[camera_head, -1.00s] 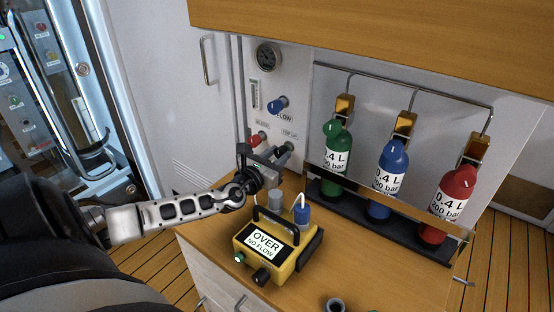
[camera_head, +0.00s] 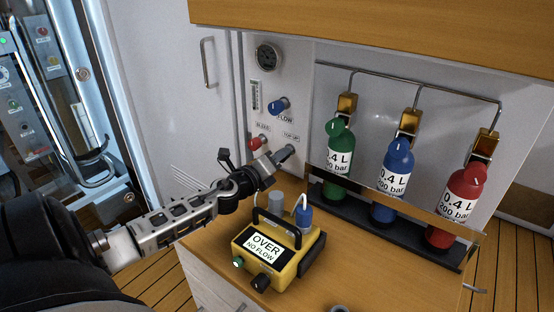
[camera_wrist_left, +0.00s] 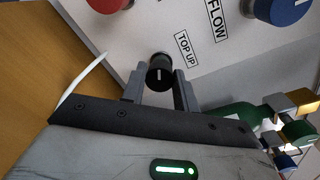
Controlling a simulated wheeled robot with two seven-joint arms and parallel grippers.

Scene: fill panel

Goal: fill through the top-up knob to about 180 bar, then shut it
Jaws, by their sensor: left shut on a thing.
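My left gripper (camera_head: 279,160) reaches up to the panel, below the TOP UP label (camera_head: 291,136). In the left wrist view its two fingers (camera_wrist_left: 160,88) stand on either side of the black top-up knob (camera_wrist_left: 160,72), shut on it. The knob's white mark points roughly upright in that view. In the head view the fingers mostly hide the knob. The round dark gauge (camera_head: 267,57) is at the panel's top left; its reading is too small to tell. My right gripper is not in view.
A red bleed knob (camera_head: 256,143) and blue flow knob (camera_head: 278,105) are close by. Green (camera_head: 338,183), blue (camera_head: 391,190) and red (camera_head: 460,214) bottles stand in a rack at right.

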